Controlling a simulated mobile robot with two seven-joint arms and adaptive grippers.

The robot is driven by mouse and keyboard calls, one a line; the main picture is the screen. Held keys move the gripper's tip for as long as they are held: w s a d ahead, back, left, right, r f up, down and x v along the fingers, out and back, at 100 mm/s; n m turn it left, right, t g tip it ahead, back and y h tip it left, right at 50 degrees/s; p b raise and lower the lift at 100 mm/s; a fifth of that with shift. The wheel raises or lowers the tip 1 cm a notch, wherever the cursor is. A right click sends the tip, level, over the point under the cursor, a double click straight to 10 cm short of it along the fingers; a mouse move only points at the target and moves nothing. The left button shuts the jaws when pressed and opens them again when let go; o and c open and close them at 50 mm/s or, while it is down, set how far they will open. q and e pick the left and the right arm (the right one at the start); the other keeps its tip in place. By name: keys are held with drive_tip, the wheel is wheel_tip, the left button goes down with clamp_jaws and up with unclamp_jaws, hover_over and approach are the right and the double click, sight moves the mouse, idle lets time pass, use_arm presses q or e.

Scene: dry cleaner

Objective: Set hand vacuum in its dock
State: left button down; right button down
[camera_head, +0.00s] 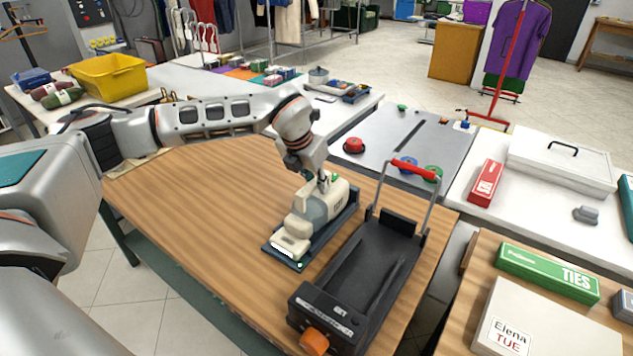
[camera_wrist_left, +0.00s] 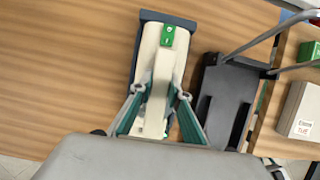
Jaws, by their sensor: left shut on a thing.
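The cream hand vacuum (camera_head: 313,210) lies lengthwise over a dark blue dock (camera_head: 345,213) on the wooden table. It looks seated on or just above the dock; I cannot tell whether it is fully down. My left gripper (camera_head: 325,184) reaches down from above and is shut on the vacuum. In the left wrist view the vacuum (camera_wrist_left: 160,75) lies between the two fingers of my left gripper (camera_wrist_left: 160,97), and the dock's end (camera_wrist_left: 165,17) shows past it. A green label sits on the vacuum. My right gripper is not in view.
A black tray-like device (camera_head: 370,262) with a red-topped metal handle (camera_head: 413,169) and an orange knob stands close right of the dock. The wooden table (camera_head: 200,205) is clear to the left. A grey board and white counter lie behind.

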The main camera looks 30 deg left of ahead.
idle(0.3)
use_arm(q)
drive_tip(key=c, duration=1.8)
unclamp_jaws()
drive_tip(key=shift+f, duration=0.15)
drive_tip(key=v, duration=1.2)
drive_tip(key=shift+s, duration=0.1)
